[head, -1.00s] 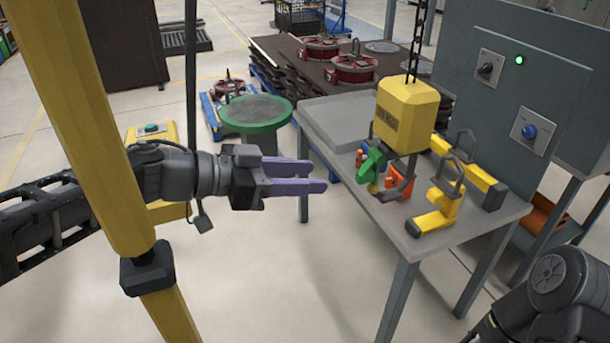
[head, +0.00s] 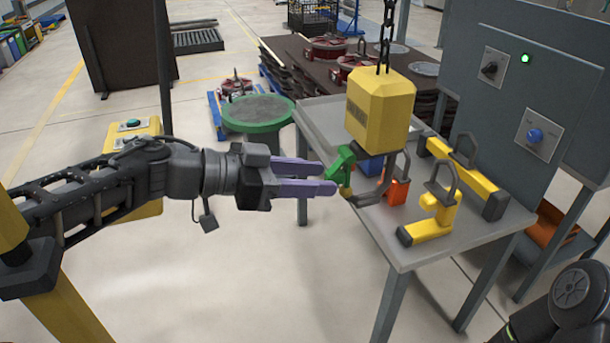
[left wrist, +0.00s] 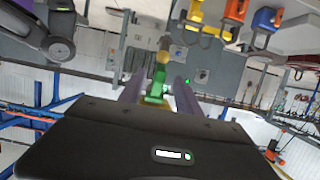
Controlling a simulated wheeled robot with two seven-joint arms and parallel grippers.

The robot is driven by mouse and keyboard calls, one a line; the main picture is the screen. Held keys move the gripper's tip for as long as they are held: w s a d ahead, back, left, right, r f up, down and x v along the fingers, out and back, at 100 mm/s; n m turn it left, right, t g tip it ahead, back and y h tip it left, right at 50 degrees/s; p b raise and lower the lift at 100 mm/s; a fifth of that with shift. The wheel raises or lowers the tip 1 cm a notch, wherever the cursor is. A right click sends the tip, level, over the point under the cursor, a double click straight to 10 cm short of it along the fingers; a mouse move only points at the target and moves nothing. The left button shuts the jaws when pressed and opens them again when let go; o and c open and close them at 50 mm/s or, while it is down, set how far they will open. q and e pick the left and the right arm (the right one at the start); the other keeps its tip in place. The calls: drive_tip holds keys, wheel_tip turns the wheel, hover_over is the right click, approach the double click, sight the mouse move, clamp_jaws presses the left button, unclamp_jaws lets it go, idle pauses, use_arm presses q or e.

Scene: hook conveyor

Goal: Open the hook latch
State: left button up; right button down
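A yellow hoist block (head: 380,108) hangs on a chain, with a dark hook (head: 378,197) below it. The green latch (head: 341,163) is on the left side of the hook. My left gripper (head: 328,179) has two purple fingers pointing right, with their tips at or just beside the latch. In the left wrist view the green latch (left wrist: 157,88) appears between the two spread fingers (left wrist: 157,95). I cannot tell whether they touch it. My right gripper is out of view; only part of my right arm shows at the lower right.
A grey table (head: 415,250) stands under the hook. On it are a yellow part with a lifting loop (head: 432,222), a longer yellow part (head: 470,180), an orange part (head: 397,190) and a blue part (head: 371,167). A grey control cabinet (head: 560,75) stands behind.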

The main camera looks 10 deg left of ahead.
use_arm(q)
drive_tip(key=shift+x, duration=1)
drive_tip(key=shift+c, duration=0.6)
clamp_jaws()
